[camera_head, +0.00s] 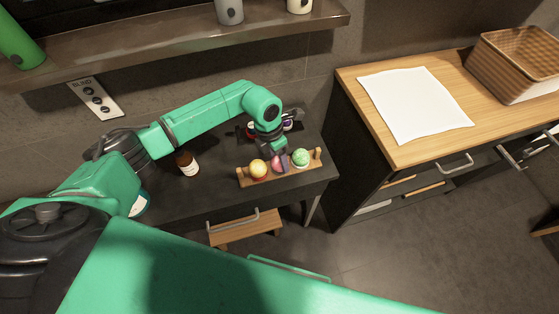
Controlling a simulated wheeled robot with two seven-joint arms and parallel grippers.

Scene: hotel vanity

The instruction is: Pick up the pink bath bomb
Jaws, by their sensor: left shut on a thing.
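The pink bath bomb (281,164) is in the middle of a small wooden rack (262,179) on the dark vanity table. A yellow-orange bath bomb (258,168) is on its left and a green one (301,157) on its right. My left gripper (280,154) comes down from above and is shut on the pink bath bomb, partly hiding it. I cannot tell whether the bomb is lifted off the rack. My right gripper is not in view.
Small dark items are behind the gripper. A shelf (190,42) overhangs the back. At right, a wooden counter (405,152) holds a white cloth (415,103) and a wicker basket (515,68).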

